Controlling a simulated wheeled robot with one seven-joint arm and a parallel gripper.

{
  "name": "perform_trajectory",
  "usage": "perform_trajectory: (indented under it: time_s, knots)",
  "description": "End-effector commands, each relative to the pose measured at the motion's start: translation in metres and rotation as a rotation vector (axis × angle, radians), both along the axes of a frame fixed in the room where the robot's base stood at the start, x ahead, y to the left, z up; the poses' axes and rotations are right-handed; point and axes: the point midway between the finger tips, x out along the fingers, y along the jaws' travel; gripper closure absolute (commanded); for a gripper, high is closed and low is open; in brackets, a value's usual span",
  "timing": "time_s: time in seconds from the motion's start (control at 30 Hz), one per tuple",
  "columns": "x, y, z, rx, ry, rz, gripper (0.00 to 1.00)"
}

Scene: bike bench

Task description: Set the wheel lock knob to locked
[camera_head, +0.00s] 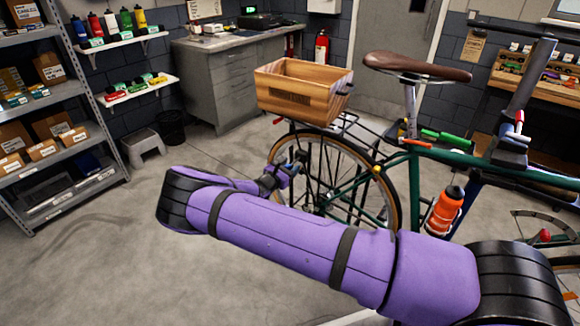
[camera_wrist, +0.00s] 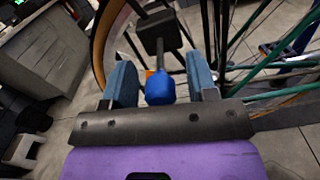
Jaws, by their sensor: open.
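The wheel lock knob is the blue grip (camera_wrist: 160,88) in the wrist view, joined by a dark stem to a black lock housing (camera_wrist: 158,33) beside the rear wheel. My gripper (camera_wrist: 160,68) is open, one bluish finger on each side of the knob, with a visible gap on both sides. A small orange mark (camera_wrist: 149,74) shows just behind the knob's left side. In the head view my gripper (camera_head: 283,174) is at the rear wheel (camera_head: 388,190), low under the rack. There the knob is too small and covered to make out.
A wooden crate (camera_head: 300,88) sits on the rear rack above my gripper. The green bike frame (camera_head: 450,157), a brown saddle (camera_head: 418,67) and an orange bottle (camera_head: 444,211) are to the right. A shelf unit (camera_head: 60,100) stands left. Open floor (camera_head: 100,270) lies at the front left.

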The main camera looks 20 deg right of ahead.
Motion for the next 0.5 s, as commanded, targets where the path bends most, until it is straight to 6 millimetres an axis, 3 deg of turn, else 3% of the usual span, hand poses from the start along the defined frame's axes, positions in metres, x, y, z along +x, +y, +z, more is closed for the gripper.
perform_trajectory:
  time_s: [0.37,0.5]
  knots:
    - [0.0032,-0.0041,0.0001,0.001,-0.001,0.000,0.47]
    - [0.0031,-0.0040,0.0001,0.001,0.000,0.000,0.79]
